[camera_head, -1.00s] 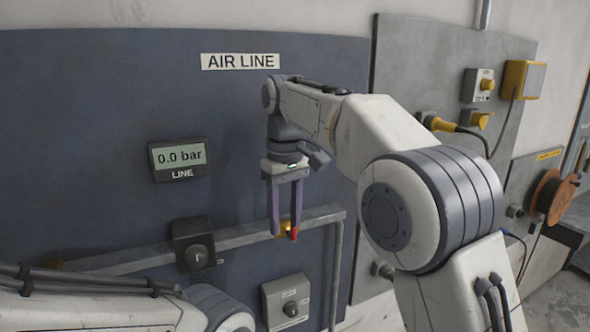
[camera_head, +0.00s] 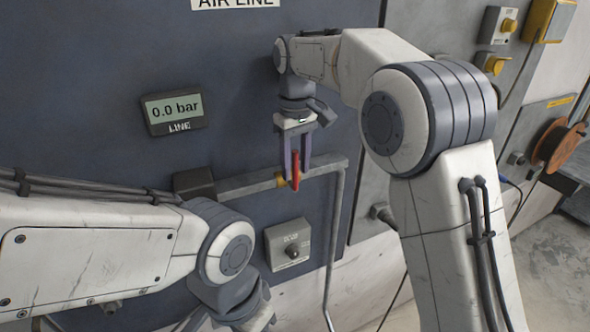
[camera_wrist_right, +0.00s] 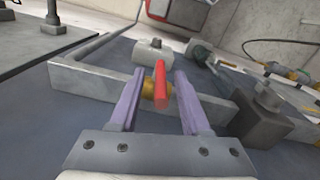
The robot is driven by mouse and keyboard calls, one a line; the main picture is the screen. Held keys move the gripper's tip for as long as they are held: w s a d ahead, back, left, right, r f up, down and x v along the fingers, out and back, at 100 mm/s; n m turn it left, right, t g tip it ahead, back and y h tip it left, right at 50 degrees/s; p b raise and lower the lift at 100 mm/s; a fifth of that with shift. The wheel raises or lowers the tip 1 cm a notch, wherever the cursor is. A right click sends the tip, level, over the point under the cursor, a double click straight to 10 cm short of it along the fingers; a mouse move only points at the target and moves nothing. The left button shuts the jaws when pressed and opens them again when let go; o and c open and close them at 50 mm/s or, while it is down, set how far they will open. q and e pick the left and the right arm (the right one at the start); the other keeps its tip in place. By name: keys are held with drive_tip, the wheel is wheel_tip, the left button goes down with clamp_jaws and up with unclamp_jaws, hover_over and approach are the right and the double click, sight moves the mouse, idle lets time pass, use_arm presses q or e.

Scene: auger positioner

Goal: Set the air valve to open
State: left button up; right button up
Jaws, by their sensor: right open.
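The air valve has a brass body (camera_head: 281,181) on the grey pipe (camera_head: 235,186) and a red lever (camera_head: 296,168) standing roughly upright, crosswise to the pipe. My right gripper (camera_head: 294,172) is open, with its purple fingers around the lever. In the right wrist view, the red lever (camera_wrist_right: 161,84) stands between the two fingers (camera_wrist_right: 157,88), with a gap on each side. The brass body (camera_wrist_right: 149,89) sits just beside it. The display (camera_head: 175,110) reads 0.0 bar. My left wrist shows at the bottom of the head view; its fingers are out of frame.
A dark box (camera_head: 193,183) sits on the pipe left of the valve. A grey box with a knob (camera_head: 289,246) is below it. The pipe bends downward right of the valve. An orange reel (camera_head: 562,145) hangs at the far right.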

drive_tip(key=shift+f, duration=0.95)
drive_tip(key=shift+c, duration=0.4)
clamp_jaws()
idle(0.4)
